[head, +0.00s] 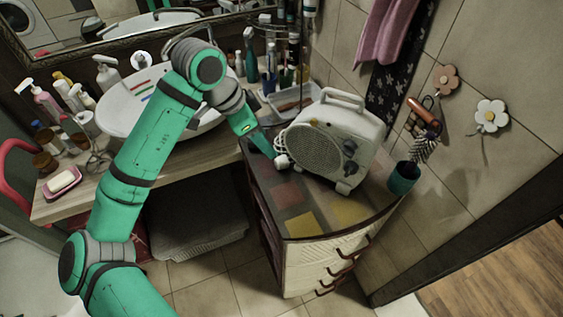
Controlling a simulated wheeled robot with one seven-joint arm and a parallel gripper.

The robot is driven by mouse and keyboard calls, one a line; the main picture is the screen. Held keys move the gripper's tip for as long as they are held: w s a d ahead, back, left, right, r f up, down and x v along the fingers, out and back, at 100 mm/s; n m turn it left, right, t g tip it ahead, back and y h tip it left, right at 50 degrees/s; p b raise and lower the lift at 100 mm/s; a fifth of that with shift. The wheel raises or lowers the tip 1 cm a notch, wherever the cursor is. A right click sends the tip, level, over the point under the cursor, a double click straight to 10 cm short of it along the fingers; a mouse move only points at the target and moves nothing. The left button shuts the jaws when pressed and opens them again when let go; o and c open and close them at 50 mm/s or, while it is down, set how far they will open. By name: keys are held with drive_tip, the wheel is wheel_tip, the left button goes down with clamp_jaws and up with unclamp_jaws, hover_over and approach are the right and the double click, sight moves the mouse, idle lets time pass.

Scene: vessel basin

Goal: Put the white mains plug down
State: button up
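The white mains plug (282,161) is at the tips of my gripper (275,154), just left of the white fan heater (335,140). My gripper reaches down from the upper left over the corner cabinet top (293,222) and appears shut on the plug; the fingers are small and partly hidden. A white cord (280,140) shows beside the heater's left side, close to the plug. I cannot tell whether the plug touches the cabinet top.
A clear tray (296,103) and several bottles stand behind the heater. The sink (130,110) and a soap dish (62,183) are to the left. The cabinet top's front, with coloured squares, is free.

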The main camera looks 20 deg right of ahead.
sight(280, 160)
drive_tip(key=x, duration=1)
drive_tip(key=shift+d+f, duration=0.1)
drive_tip(key=shift+f, duration=0.3)
drive_tip(key=shift+s, duration=0.1)
drive_tip(key=shift+s+d, duration=0.1)
drive_tip(key=shift+d, duration=0.05)
drive_tip(key=c, duration=1.2)
drive_tip(key=shift+c, duration=0.2)
drive_tip(key=shift+r, duration=0.1)
